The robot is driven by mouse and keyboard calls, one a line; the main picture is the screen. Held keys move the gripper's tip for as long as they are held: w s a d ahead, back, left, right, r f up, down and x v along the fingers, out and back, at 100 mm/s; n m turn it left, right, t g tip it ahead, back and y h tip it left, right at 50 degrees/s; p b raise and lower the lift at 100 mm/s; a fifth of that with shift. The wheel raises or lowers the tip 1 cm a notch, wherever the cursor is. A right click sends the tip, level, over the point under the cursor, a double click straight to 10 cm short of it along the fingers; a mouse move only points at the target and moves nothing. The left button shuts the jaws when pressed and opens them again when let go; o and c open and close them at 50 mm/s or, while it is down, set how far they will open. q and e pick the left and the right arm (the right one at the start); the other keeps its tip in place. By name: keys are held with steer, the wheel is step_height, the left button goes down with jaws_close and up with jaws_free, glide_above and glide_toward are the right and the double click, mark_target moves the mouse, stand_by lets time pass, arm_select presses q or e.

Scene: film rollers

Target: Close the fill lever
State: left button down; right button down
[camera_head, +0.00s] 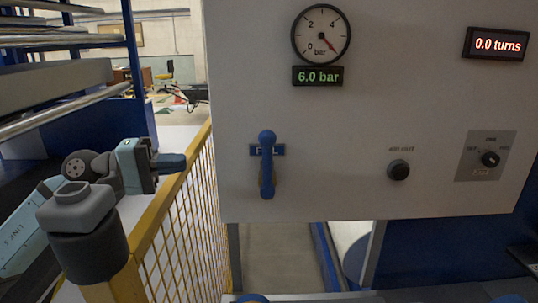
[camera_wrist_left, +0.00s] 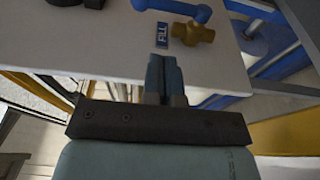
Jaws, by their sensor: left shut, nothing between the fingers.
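The blue fill lever (camera_head: 267,165) stands about vertical on the light grey panel, in front of its blue label. In the left wrist view the blue lever (camera_wrist_left: 178,7) is at the top edge, partly cut off, with a brass valve body (camera_wrist_left: 193,33) and the FILL label (camera_wrist_left: 162,38) beside it. My left gripper (camera_head: 180,162) is left of the lever, apart from it, over the yellow fence. Its fingers (camera_wrist_left: 161,68) are shut and empty, pointing toward the panel. My right gripper is not in view.
The panel (camera_head: 360,120) also carries a pressure gauge (camera_head: 320,32), a 6.0 bar display (camera_head: 317,76), a red 0.0 turns display (camera_head: 497,44), a black button (camera_head: 398,170) and a rotary knob (camera_head: 490,159). The yellow mesh fence (camera_head: 185,220) runs beside my left arm.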

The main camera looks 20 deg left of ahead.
arm_select(q)
steer(key=shift+d, duration=0.1)
stand_by(0.3)
steer(key=p, duration=0.7)
glide_toward(267, 165)
steer(key=w+d+r, duration=0.2)
steer(key=w+d, duration=0.2)
steer(key=w, duration=0.1)
steer(key=shift+d+f, duration=0.2)
steer(key=shift+d, duration=0.2)
